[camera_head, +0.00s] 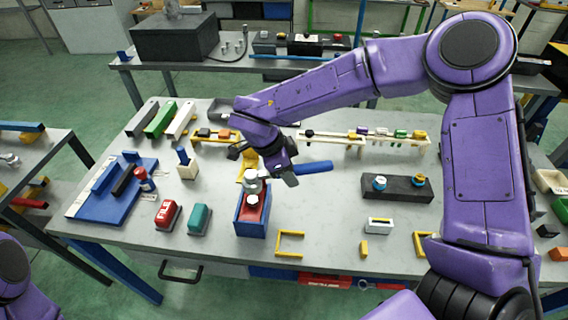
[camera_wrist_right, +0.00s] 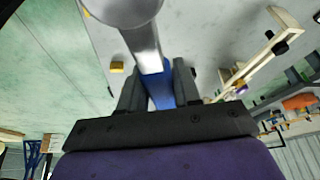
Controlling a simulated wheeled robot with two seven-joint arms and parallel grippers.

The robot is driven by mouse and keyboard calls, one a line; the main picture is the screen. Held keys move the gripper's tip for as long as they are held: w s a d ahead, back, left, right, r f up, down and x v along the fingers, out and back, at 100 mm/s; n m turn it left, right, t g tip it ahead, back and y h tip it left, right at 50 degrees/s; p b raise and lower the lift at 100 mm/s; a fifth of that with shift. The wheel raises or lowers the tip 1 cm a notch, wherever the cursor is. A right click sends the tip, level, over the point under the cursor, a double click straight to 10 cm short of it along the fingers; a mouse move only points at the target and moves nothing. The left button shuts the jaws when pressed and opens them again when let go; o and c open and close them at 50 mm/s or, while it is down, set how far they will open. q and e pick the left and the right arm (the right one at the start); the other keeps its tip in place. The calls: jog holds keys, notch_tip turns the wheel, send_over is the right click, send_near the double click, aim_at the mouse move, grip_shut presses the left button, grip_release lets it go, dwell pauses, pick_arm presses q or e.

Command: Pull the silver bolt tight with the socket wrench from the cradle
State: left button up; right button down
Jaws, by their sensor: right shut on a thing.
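My right gripper (camera_head: 288,172) is shut on the socket wrench, which has a blue handle (camera_head: 315,167) and a silver head (camera_head: 254,183). In the right wrist view the fingers (camera_wrist_right: 158,85) close on both sides of the wrench (camera_wrist_right: 144,42), with its round silver end towards the top edge. In the head view the wrench head is over the back part of a blue holder (camera_head: 251,229) with a red block in it. A silver bolt-like top (camera_head: 252,201) shows just in front of the wrench head. I cannot tell whether the socket sits on a bolt. My left gripper is out of view.
A yellow stand (camera_head: 248,163) is partly hidden behind my right gripper. Red (camera_head: 167,214) and teal (camera_head: 199,219) blocks lie left of the holder. A dark block (camera_head: 397,189) with two round pieces stands at right. A yellow frame (camera_head: 290,244) lies near the front edge.

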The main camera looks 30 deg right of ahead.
pick_arm(q)
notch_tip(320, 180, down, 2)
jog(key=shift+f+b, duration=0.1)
jog(key=shift+b, duration=1)
pick_arm(e)
notch_tip(320, 180, down, 7)
jog(key=w, duration=0.2)
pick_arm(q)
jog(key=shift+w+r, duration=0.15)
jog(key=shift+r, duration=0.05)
pick_arm(e)
jog(key=shift+w+f, duration=0.1)
jog(key=shift+w, duration=0.05)
pick_arm(q)
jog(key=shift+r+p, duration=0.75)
jog(key=shift+p, duration=0.2)
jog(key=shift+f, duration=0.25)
pick_arm(e)
jog(key=shift+f, duration=0.8)
dwell(0.4)
